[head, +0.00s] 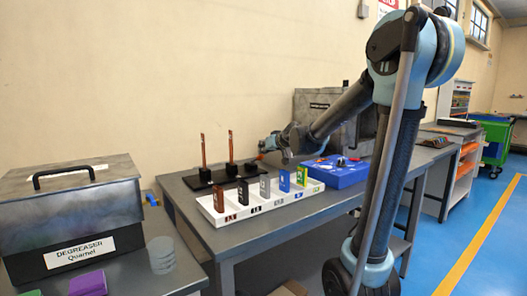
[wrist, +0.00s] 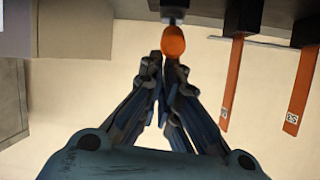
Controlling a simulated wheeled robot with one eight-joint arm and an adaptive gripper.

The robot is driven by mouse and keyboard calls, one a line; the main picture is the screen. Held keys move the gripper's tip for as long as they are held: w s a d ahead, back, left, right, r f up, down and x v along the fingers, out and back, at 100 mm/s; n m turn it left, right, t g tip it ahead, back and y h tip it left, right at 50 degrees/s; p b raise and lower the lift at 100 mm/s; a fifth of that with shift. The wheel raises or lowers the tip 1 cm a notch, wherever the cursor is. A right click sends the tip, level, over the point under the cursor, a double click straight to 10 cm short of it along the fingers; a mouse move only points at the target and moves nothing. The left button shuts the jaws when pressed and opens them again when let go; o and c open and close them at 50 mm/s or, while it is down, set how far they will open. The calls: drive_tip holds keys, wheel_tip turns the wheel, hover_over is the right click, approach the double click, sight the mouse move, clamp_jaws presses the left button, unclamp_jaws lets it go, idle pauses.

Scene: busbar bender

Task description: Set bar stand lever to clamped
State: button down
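The bar stand (head: 218,185) is a dark plate with black blocks on the grey bench. Two upright copper bars (head: 204,150) rise from it; they show as orange-brown strips in the wrist view (wrist: 232,80). The lever's orange knob (wrist: 173,41) is at top centre of the wrist view, on a short metal stem below a dark block. My gripper (wrist: 164,62) has its fingertips drawn together just at the knob's near side; whether they touch it I cannot tell. Nothing shows held between them. In the head view my gripper (head: 270,144) is small beside the stand's right end.
A white rack (head: 257,203) with several coloured blocks stands in front of the stand. A blue box (head: 340,173) sits right of it, below my arm. A grey degreaser bin (head: 70,215) is on the left bench. A large grey box (head: 315,105) stands behind, near the wall.

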drive_tip(key=shift+s+f, duration=0.35)
drive_tip(key=shift+s, duration=0.05)
wheel_tip(320, 180, up, 4)
drive_tip(key=w, duration=0.2)
drive_tip(key=f+v, duration=0.2)
drive_tip(key=v, duration=0.7)
drive_tip(key=shift+s+d, duration=0.2)
drive_tip(key=shift+s, duration=0.1)
